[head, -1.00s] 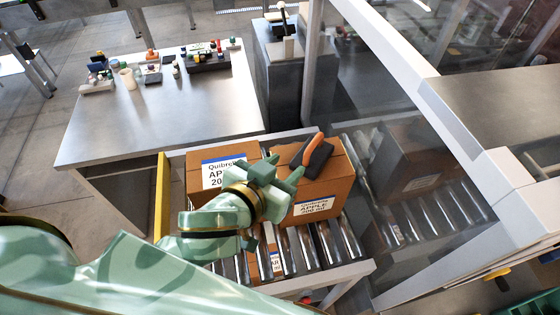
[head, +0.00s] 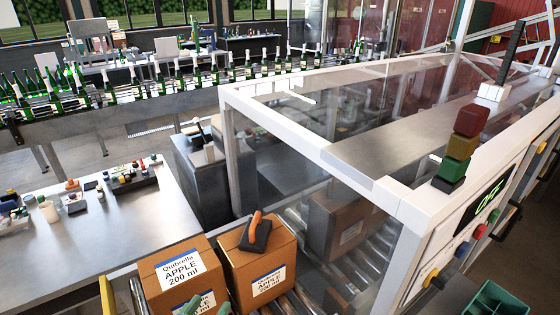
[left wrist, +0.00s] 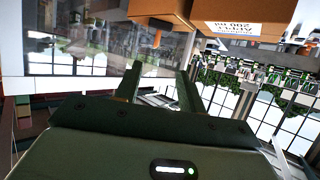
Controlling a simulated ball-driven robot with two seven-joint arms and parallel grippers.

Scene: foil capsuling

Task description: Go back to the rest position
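My left gripper (head: 205,305) shows only as green fingertips at the bottom edge of the head view, in front of the left cardboard box (head: 158,273). In the left wrist view its two fingers (left wrist: 160,72) stand apart with nothing between them, so it is open and empty. A cardboard box also shows above the fingers in that view (left wrist: 165,12), apart from them. My right gripper is in neither view.
A second box (head: 282,252) with an orange-handled black tool (head: 257,232) on top stands beside the first on the rollers. A clear-walled machine with a white frame (head: 400,207) rises at right. A steel table (head: 80,240) is at left; bottles (head: 165,82) line the back.

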